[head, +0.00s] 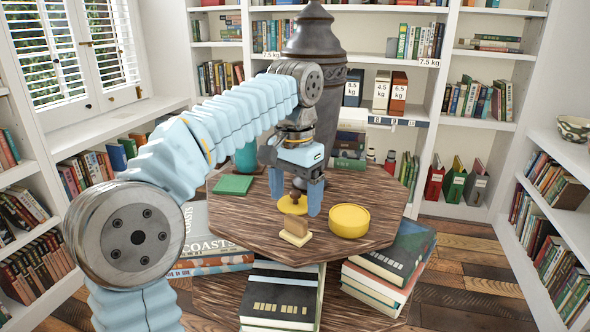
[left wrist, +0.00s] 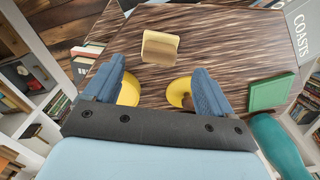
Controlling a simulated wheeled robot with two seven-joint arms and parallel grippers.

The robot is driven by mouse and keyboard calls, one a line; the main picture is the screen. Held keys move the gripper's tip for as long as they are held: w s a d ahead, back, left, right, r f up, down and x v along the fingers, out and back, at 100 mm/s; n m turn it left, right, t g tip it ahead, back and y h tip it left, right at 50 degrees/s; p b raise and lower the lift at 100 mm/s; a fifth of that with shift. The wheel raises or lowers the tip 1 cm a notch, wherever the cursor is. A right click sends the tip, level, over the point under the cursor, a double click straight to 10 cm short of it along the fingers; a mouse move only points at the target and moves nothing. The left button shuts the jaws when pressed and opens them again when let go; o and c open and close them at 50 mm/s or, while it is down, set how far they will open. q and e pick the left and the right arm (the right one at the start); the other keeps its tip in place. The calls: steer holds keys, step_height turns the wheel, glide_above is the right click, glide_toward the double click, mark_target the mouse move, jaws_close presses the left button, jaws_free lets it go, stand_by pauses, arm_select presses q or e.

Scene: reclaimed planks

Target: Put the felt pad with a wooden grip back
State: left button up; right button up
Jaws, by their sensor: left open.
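The felt pad with a wooden grip (head: 296,235) rests on the dark plank tabletop (head: 385,200), a pale base with a brown wooden grip. It also shows in the left wrist view (left wrist: 160,48), beyond the fingertips. My left gripper (head: 294,196) is open and points down above the table, behind the pad in the head view and apart from it. A yellow disc with a dark knob (head: 288,206) shows between and below its fingers. A round yellow tin (head: 349,221) stands to the right. In the left wrist view, the fingers (left wrist: 155,88) partly hide both yellow things. My right gripper is out of view.
A large dark urn (head: 316,50) stands behind. Book stacks (head: 395,255) sit below the tabletop's front edge.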

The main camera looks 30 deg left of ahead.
mark_target(295, 218)
arm_select(q)
step_height(295, 218, up, 5)
steer(key=shift+f+p, duration=0.1)
steer(key=shift+p, duration=0.25)
